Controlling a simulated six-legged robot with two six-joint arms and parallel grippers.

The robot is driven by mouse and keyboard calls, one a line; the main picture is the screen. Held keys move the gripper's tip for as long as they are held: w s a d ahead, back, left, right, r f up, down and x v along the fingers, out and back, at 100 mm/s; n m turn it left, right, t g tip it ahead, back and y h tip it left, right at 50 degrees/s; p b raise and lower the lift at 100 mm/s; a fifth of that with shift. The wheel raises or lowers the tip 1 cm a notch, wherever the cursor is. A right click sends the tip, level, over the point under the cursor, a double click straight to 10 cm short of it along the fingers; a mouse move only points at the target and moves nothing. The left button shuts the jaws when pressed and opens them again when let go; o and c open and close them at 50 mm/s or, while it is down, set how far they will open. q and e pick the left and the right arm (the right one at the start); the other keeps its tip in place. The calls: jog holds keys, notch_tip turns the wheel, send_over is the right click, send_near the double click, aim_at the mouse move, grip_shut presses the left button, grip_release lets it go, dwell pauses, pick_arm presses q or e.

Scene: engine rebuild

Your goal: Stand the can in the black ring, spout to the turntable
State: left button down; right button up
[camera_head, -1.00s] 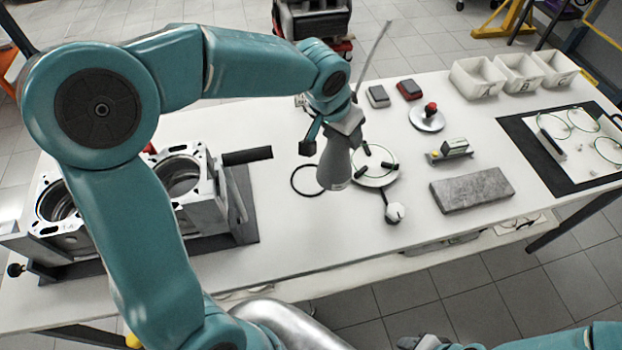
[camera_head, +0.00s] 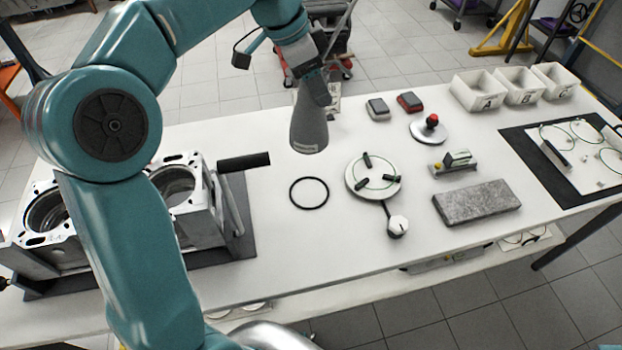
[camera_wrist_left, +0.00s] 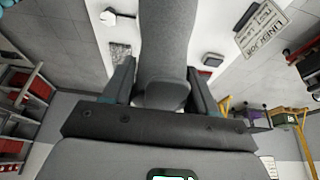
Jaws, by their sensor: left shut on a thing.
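The can (camera_head: 309,125) is a grey tapered body, wide end down, held above the far side of the table. My left gripper (camera_head: 312,88) is shut on its upper part. In the left wrist view, the can (camera_wrist_left: 165,45) sits between the two fingers of the gripper (camera_wrist_left: 160,85). The black ring (camera_head: 291,197) lies flat and empty on the table, nearer than the can. The turntable (camera_head: 353,184), a white disc with black pegs and a green loop, is right of the ring. My right gripper is out of view.
A white knob (camera_head: 398,226) is in front of the turntable. A grey stone block (camera_head: 477,202) lies to the right. White bins (camera_head: 477,95) stand at the back right.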

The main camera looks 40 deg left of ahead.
aim_at(315, 138)
pick_arm(q)
notch_tip(315, 138, down, 14)
jog(key=shift+b, duration=0.7)
notch_tip(315, 138, down, 5)
jog(key=shift+r, duration=0.1)
jog(key=shift+c, duration=1.6)
grip_release()
